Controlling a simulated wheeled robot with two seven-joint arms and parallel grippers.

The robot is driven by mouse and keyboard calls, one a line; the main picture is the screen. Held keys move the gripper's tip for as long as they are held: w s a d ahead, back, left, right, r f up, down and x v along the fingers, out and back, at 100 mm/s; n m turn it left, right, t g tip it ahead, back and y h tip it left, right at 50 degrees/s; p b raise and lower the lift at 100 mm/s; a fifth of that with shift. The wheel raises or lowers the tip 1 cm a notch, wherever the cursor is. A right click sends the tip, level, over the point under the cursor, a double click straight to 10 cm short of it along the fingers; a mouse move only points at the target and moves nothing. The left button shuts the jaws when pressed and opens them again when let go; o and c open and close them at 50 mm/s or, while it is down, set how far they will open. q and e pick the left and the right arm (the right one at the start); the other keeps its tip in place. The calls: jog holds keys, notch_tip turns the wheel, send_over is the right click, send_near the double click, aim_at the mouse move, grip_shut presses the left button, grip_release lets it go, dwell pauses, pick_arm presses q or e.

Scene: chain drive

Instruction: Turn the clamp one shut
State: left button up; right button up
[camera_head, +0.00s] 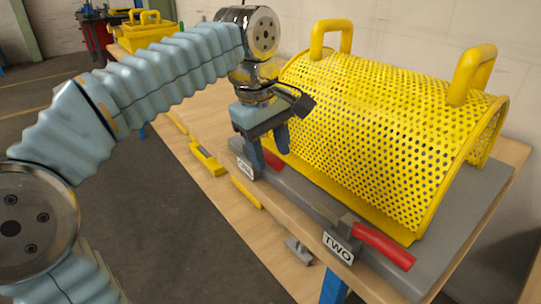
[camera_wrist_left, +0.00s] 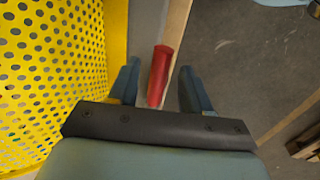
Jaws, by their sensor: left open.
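Clamp one, marked by a white ONE label (camera_head: 245,168), sits at the far end of the grey base's front edge. Its red handle (camera_head: 274,159) is partly hidden by my left gripper (camera_head: 269,152) in the head view. In the left wrist view the red handle (camera_wrist_left: 159,77) lies between the two blue fingers of my open left gripper (camera_wrist_left: 159,68), with a gap on both sides. Clamp two has a red handle (camera_head: 384,246) and a TWO label (camera_head: 338,248) at the near end. My right gripper is not in view.
A yellow perforated guard (camera_head: 375,125) with two handles stands on the grey base (camera_head: 460,235), close beside my left gripper. Yellow pieces (camera_head: 207,160) and a small grey part (camera_head: 299,251) lie on the wooden bench. A yellow crate (camera_head: 145,34) stands farther back.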

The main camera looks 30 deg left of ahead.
pick_arm(q)
jog(key=shift+f, duration=0.4)
grip_shut()
